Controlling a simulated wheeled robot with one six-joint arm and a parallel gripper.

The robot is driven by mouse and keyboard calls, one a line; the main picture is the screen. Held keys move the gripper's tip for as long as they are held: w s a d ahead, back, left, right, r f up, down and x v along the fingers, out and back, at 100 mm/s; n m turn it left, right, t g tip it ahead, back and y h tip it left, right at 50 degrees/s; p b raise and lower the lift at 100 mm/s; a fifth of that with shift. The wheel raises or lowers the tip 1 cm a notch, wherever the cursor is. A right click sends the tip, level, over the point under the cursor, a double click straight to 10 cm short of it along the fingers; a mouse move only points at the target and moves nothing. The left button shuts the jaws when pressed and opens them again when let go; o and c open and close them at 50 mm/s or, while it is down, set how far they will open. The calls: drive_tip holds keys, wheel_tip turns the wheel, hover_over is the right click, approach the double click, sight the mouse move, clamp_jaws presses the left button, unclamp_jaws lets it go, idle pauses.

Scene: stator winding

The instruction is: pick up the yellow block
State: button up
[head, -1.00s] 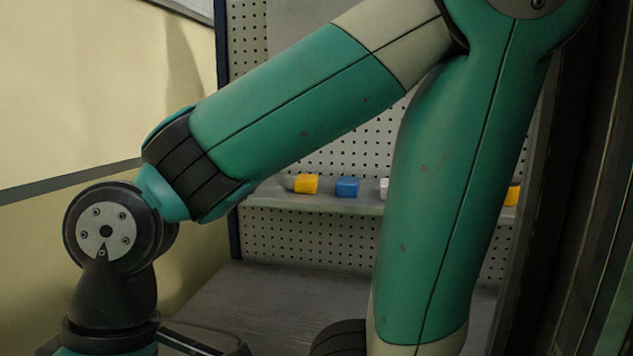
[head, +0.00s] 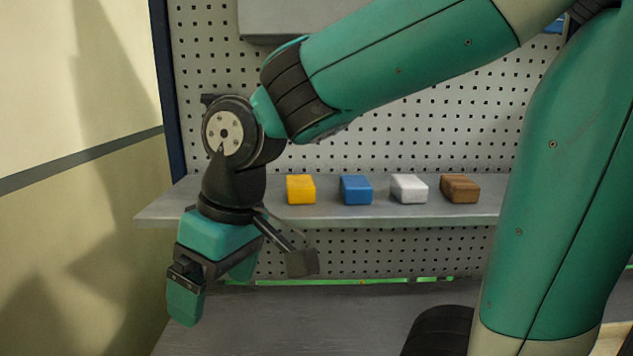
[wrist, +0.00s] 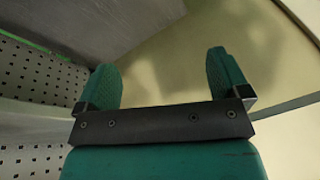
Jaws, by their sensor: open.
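The yellow block (head: 301,189) sits on the grey shelf (head: 330,214) in the head view, at the left end of a row of blocks. My gripper (head: 212,290) hangs pointing down at the left, left of the yellow block and lower in the picture than the shelf top. In the wrist view my gripper (wrist: 168,82) has its two green fingers spread apart with nothing between them. The yellow block does not show in the wrist view.
A blue block (head: 356,190), a white block (head: 409,188) and a brown block (head: 460,188) stand on the shelf to the right. A perforated panel (head: 400,130) rises behind. A pale wall (head: 80,120) is at the left. A grey surface (head: 320,315) lies below the shelf.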

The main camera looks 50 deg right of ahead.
drive_tip(key=w+d+r+m+t+h+p, duration=0.1)
drive_tip(key=w+d+r+m+h, duration=0.1)
drive_tip(key=w+d+r+m, duration=0.25)
drive_tip(key=w+d+r+m+t+h+p, duration=0.1)
drive_tip(key=w+d+r+m, duration=0.1)
drive_tip(key=w+d+r, duration=0.45)
drive_tip(key=m+h, duration=0.3)
drive_tip(key=m, duration=0.3)
approach(300, 181)
drive_tip(key=shift+g, duration=0.3)
drive_tip(key=p+x, duration=0.2)
drive_tip(key=x, duration=0.1)
drive_tip(key=p+x, duration=0.1)
drive_tip(key=shift+w+f, duration=0.3)
drive_tip(key=shift+w, duration=0.05)
drive_tip(key=shift+p+x, duration=1.65)
drive_tip(key=shift+x, duration=1.55)
drive_tip(key=shift+d, duration=0.1)
drive_tip(key=c, duration=1.1)
